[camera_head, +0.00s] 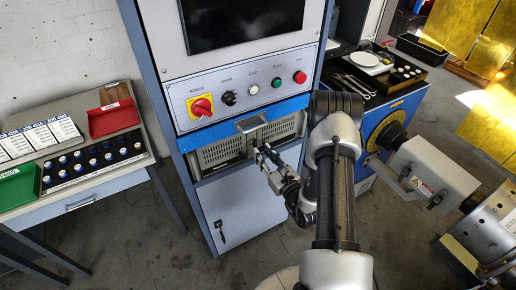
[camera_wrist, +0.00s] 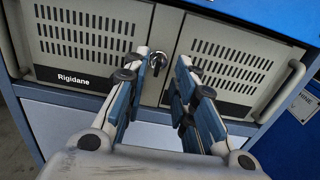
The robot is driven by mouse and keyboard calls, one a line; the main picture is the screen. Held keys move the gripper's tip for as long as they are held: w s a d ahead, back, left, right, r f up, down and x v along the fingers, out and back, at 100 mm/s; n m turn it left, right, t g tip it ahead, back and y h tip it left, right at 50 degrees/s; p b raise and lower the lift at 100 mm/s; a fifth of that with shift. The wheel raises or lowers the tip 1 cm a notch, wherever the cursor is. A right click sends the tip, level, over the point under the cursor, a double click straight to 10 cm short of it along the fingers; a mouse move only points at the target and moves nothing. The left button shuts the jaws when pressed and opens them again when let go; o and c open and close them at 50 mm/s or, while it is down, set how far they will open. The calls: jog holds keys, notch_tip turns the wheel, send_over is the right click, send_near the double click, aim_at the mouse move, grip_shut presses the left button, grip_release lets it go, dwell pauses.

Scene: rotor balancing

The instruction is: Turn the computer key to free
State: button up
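The computer (camera_head: 218,153) is a beige, vented unit in the cabinet under the control panel. It also fills the upper part of the wrist view, with a "Rigidane" label (camera_wrist: 73,78) on its left front panel. A small dark and silver key (camera_wrist: 158,61) sits in the lock at the seam between the two front panels. My gripper (camera_wrist: 164,57) is open in front of the computer, with one finger to each side of the key and a visible gap beside it. In the head view my gripper (camera_head: 262,153) hides the key. Its exact angle is hard to read.
The panel above has a red and yellow switch (camera_head: 201,106) and several buttons. A lower cabinet door (camera_head: 240,208) has its own handle. A side table (camera_head: 100,187) stands left, a blue machine right.

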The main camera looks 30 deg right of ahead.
aim_at(254, 145)
jog(key=shift+w+a, duration=0.1)
jog(key=shift+w, duration=2.25)
grip_shut()
